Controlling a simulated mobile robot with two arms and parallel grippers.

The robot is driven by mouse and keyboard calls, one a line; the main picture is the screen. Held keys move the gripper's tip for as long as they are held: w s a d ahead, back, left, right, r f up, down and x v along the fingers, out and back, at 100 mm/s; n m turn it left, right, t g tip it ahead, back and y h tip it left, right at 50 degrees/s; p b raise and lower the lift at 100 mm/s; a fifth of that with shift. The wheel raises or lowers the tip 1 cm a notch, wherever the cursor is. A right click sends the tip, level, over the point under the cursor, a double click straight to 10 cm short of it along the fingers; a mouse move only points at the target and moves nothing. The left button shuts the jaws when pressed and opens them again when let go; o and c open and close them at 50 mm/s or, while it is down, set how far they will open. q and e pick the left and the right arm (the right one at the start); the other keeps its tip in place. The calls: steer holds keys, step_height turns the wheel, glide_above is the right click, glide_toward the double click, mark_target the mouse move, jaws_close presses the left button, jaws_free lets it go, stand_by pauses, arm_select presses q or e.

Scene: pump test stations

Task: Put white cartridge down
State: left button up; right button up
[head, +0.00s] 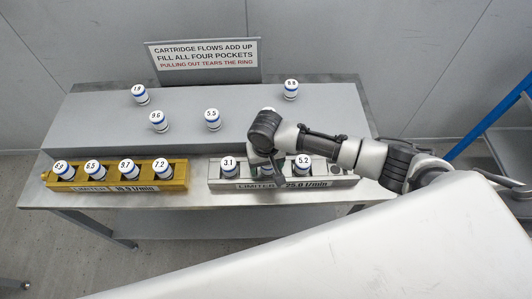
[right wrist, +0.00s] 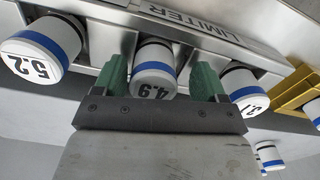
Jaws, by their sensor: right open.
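A white cartridge with a blue band, marked 4.9 (right wrist: 154,72), stands at the silver limiter block (right wrist: 205,38) in the right wrist view. My right gripper (right wrist: 161,84) has its green fingers on either side of this cartridge, open. I cannot tell whether a finger touches it. In the head view my right gripper (head: 264,170) is over the middle of the silver block (head: 214,182) and hides most of what is there. Cartridges 3.1 (head: 228,168) and 5.2 (head: 303,167) stand in that block on either side. My left gripper is out of view.
A gold block (head: 172,186) with several cartridges stands at the left of the bench. Several loose cartridges, such as 5.5 (head: 213,119), stand on the raised grey shelf (head: 185,105). A sign (head: 204,54) stands behind. My right arm covers the bench's right side.

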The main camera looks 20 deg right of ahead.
step_height(320, 180, up, 12)
steer(key=shift+r+b, duration=0.25)
steer(key=shift+b, duration=0.1)
stand_by(0.4)
